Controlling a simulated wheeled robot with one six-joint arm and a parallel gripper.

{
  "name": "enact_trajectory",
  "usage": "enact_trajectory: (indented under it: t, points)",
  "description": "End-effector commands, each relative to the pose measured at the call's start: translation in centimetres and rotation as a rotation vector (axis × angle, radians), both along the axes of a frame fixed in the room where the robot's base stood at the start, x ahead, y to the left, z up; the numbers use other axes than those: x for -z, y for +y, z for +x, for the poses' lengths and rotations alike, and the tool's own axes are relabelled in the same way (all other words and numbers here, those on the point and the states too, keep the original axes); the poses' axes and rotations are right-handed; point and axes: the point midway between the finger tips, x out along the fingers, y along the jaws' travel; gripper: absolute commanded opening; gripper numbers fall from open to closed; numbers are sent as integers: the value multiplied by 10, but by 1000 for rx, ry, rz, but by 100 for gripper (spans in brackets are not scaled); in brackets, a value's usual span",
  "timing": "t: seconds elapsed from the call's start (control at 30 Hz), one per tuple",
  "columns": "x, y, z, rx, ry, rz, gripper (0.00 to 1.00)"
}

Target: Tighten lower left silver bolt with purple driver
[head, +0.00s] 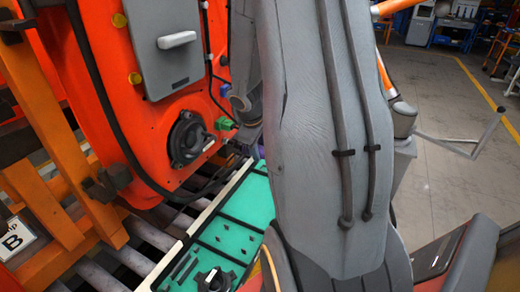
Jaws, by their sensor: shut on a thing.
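An orange door (105,60) stands at the upper left with a grey panel (168,65) and a pale handle (177,40) on it. Two yellow bolt heads show left of the panel, the lower one (134,78) near its lower left. I cannot make out a silver bolt. My grey arm crosses the middle and hides the door's right side. My gripper is hidden behind it.
A black round knob (188,140), a green connector (224,123) and a blue connector (225,90) sit on the door. A teal tray (240,205) with small dark parts lies below, beside rollers (130,265). An orange frame (45,150) stands left. Floor at right is open.

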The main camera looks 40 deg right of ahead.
Motion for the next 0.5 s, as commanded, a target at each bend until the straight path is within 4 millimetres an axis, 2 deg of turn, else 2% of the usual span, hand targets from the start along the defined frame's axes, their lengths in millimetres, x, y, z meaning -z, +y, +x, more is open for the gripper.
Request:
enact_trajectory:
  t: [0.5]
  points:
    - [-1,1,5,0,-1,-1,0]
